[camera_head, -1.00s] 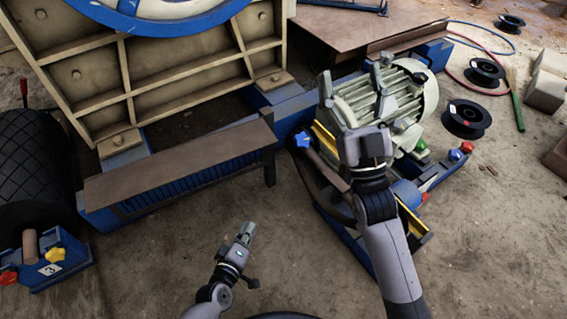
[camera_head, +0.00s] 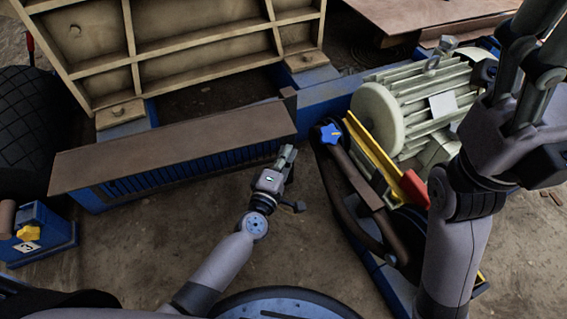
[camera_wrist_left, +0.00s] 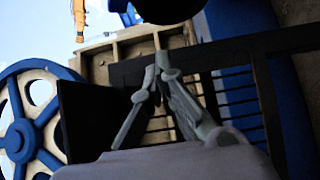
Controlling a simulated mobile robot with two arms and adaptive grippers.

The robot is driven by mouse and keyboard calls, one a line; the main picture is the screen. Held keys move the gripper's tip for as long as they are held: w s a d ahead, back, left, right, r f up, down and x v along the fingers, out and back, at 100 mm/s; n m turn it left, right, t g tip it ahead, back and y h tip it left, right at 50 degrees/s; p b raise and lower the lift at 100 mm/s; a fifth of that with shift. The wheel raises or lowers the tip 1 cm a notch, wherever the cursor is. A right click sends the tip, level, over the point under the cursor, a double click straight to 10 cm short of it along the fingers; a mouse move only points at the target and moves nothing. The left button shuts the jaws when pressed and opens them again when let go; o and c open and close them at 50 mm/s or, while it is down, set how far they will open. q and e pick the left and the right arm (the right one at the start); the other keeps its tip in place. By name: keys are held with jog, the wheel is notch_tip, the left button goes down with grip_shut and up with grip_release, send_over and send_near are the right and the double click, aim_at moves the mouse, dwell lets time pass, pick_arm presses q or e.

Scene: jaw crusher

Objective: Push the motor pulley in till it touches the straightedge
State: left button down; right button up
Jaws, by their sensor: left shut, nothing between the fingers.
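The motor (camera_head: 425,100) is a pale ribbed body with a round cream end disc, right of centre in the head view. A yellow straight bar (camera_head: 370,150) runs beside it, and a brown bar (camera_head: 365,180) with a blue star knob (camera_head: 330,134) lies in front. A dark round part (camera_head: 410,228), maybe the pulley, is partly hidden by the bar and my right arm. My left gripper (camera_head: 288,155) is shut and empty, left of the blue knob and apart from it; its fingers meet in the left wrist view (camera_wrist_left: 163,72). My right gripper (camera_head: 530,70) is raised over the motor's right side.
A brown-topped bench with blue slats (camera_head: 180,150) stands left of my left gripper. The big cream ribbed crusher frame (camera_head: 200,40) is behind it. A blue box with a yellow knob (camera_head: 40,235) sits at lower left. Bare ground lies between the bench and motor.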

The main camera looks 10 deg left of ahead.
aim_at(329, 138)
pick_arm(q)
jog(key=w+d+b, duration=0.1)
jog(key=w+d, duration=0.3)
jog(key=w, duration=0.2)
jog(key=shift+w+b, duration=0.2)
jog(key=shift+b, duration=0.15)
jog(key=shift+w+d, duration=0.4)
jog(key=shift+d, duration=0.25)
